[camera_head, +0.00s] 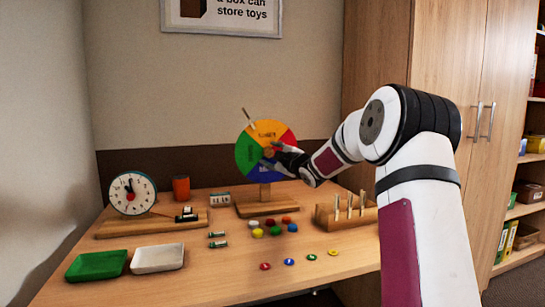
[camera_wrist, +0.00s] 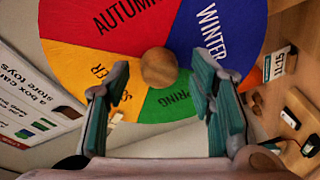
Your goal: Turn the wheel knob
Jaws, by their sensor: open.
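The season wheel (camera_head: 247,154) stands upright on a wooden stand at the back of the table. In the wrist view the wheel (camera_wrist: 222,20) shows a red AUTUMN, a blue WINTER, a green SPRING and a yellow-orange sector whose word is partly covered by a finger. The round wooden knob (camera_wrist: 159,66) is at the wheel's centre. My gripper (camera_head: 274,155) is in front of the wheel, near its centre. In the wrist view my gripper (camera_wrist: 161,76) is open, with one finger on each side of the knob and visible gaps between.
A green tray (camera_head: 97,265) and a white tray (camera_head: 158,258) lie front left. Several coloured pieces lie before the stand. A wooden peg block (camera_head: 345,217) stands to the right.

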